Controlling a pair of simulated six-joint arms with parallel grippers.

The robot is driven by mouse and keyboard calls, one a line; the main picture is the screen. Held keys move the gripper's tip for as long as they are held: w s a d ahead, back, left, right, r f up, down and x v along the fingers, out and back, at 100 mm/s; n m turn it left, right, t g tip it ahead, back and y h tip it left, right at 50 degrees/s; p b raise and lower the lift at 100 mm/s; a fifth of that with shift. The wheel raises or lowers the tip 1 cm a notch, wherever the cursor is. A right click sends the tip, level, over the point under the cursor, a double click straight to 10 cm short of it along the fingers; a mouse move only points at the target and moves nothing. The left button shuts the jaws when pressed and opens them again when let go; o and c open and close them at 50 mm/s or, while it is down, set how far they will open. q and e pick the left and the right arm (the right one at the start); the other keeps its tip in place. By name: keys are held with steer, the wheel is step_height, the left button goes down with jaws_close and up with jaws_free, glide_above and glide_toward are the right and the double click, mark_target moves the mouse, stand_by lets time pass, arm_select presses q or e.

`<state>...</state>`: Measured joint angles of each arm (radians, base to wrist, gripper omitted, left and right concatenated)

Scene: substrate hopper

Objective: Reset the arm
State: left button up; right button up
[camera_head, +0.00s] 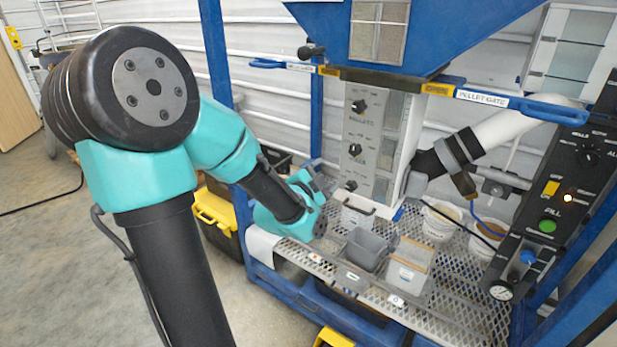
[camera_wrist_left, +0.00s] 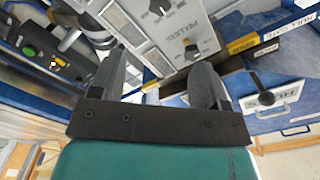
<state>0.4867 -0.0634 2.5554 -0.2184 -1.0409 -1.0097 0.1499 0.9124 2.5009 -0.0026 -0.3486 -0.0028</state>
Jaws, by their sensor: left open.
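My left arm (camera_head: 217,143) comes in from the left, teal and black, and reaches toward the hopper frame. Its wrist (camera_head: 290,212) is above the left end of the mesh shelf, left of the grey bins. In the left wrist view, the two dark fingers of my left gripper (camera_wrist_left: 158,82) are apart with nothing between them. The grey control panel with knobs (camera_wrist_left: 178,42) shows beyond the fingers, upside down. The fingers cannot be made out clearly in the head view. My right gripper is not in view.
The blue hopper (camera_head: 450,30) with its gate handles hangs above. On the mesh shelf (camera_head: 455,300) stand a grey bin (camera_head: 366,250), a second bin (camera_head: 408,268) and white buckets (camera_head: 440,219). A black panel (camera_head: 560,190) is at right. The floor (camera_head: 50,250) at left looks clear.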

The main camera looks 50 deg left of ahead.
arm_select(q)
steer(key=shift+s, duration=0.1)
steer(key=shift+f, duration=0.1)
stand_by(0.4)
steer(key=w+d+f+n+g+h, duration=0.25)
steer(key=d+f, duration=0.35)
steer(key=f, duration=0.6)
steer(key=w+d+f+n+g+h, duration=0.1)
steer(key=w+d+f+g+h, duration=0.4)
steer(key=f, duration=0.7)
steer(key=s+d+f+n+g+h, duration=0.1)
steer(key=s+d+f+g, duration=0.3)
steer(key=d+f, duration=0.5)
steer(key=s+d+f+n+g+h, duration=0.1)
steer(key=s+d+f+n+g, duration=0.2)
steer(key=s+d+f+g, duration=0.2)
steer(key=s+d+f, duration=0.3)
steer(key=d+f, duration=0.1)
steer(key=f, duration=0.2)
steer(key=shift+s+f, duration=0.15)
steer(key=shift+s, duration=0.05)
steer(key=shift+o, duration=0.2)
